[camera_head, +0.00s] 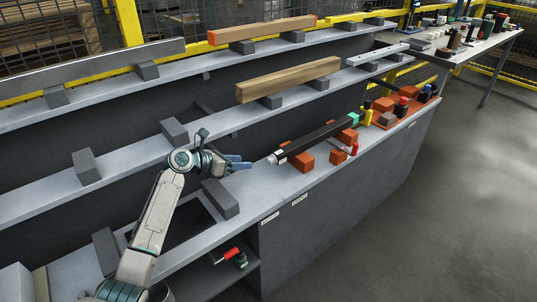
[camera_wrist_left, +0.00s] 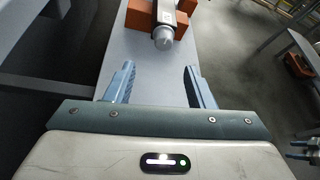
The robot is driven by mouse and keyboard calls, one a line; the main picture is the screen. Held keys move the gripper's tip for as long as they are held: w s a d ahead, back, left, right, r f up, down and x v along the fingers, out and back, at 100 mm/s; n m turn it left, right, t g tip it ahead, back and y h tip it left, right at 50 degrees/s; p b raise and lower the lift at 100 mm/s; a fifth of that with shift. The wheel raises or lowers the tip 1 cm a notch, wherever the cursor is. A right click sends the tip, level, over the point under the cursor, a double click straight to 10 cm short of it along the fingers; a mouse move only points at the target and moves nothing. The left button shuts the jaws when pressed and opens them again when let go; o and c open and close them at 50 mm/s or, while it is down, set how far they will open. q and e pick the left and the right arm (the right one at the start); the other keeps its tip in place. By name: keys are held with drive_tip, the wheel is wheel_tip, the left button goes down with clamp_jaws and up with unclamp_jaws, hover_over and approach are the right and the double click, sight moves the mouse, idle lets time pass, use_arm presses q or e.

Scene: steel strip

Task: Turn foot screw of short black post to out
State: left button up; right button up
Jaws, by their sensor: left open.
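The short black post (camera_head: 322,139) lies on orange blocks on the front bench. Its near end carries a pale, rounded foot screw (camera_head: 272,159), which also shows in the left wrist view (camera_wrist_left: 163,38), at the top. My left gripper (camera_head: 246,162) is just left of the foot screw in the head view, apart from it. In the left wrist view its two blue fingers (camera_wrist_left: 159,78) are spread with nothing between them, and the screw sits beyond the tips, roughly centred.
Orange blocks (camera_head: 301,162) support the post. An orange tray (camera_head: 397,116) with small parts stands further along the bench. Grey blocks (camera_head: 220,198) stand near my left arm. A wooden beam (camera_head: 290,78) lies on the shelf behind. The bench around the left gripper is clear.

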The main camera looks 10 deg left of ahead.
sight(268, 161)
use_arm(q)
drive_tip(key=x, duration=0.9)
drive_tip(key=shift+s+d+r+b, duration=0.1)
drive_tip(key=shift+d+r+b, duration=0.1)
drive_tip(key=shift+b, duration=0.2)
drive_tip(key=shift+w+d+f, duration=0.15)
drive_tip(key=shift+w+d, duration=0.1)
drive_tip(key=shift+d, duration=0.1)
drive_tip(key=shift+f, duration=0.1)
use_arm(e)
drive_tip(key=v, duration=0.3)
drive_tip(key=shift+w+r, duration=0.15)
drive_tip(key=shift+w, duration=0.15)
use_arm(q)
drive_tip(key=c, duration=1)
